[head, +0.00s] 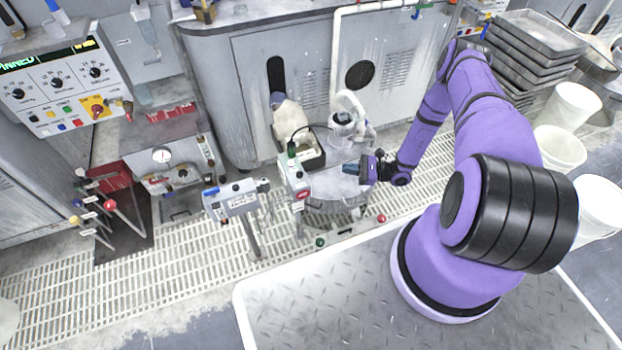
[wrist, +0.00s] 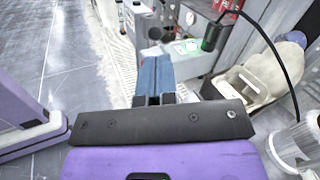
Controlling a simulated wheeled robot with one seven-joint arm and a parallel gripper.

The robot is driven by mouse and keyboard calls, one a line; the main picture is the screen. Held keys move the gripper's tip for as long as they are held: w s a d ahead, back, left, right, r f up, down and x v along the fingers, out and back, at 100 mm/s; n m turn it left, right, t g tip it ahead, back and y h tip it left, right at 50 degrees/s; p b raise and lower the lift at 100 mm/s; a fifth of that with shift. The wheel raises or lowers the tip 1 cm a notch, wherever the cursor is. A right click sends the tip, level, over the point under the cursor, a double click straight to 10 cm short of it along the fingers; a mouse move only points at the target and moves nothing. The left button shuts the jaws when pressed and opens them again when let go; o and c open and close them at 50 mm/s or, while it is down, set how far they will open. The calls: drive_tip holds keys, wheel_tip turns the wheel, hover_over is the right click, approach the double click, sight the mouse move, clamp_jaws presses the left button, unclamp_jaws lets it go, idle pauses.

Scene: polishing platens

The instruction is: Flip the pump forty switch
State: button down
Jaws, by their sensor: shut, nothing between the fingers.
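My gripper (head: 350,169) is shut and empty, its blue fingers pointing left above the round grey stand in the head view. The shut fingers also show in the wrist view (wrist: 154,78). A small grey box (head: 295,180) with a red label stands just left of the fingertips, with a gap between them. A dark green-tipped plug or knob with a black cable (head: 291,150) is at its top. A second grey box (head: 232,199) with a blue end and a printed label stands on a post further left. I cannot read which one is marked pump forty.
A black-rimmed tray (head: 312,160) and a clear jar (head: 342,130) are close behind my gripper. A control panel (head: 62,85) with dials is at the far left. White buckets (head: 560,148) stand at the right. Slatted floor (head: 180,262) is clear at the front left.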

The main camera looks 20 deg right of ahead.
sight(299, 176)
drive_tip(key=s+a+f+m+t+h, duration=0.1)
drive_tip(key=s+f+m+t, duration=0.1)
drive_tip(key=f, duration=0.4)
drive_tip(key=shift+s+m+t, duration=0.4)
drive_tip(key=shift+s, duration=0.3)
drive_tip(key=x, duration=1.4)
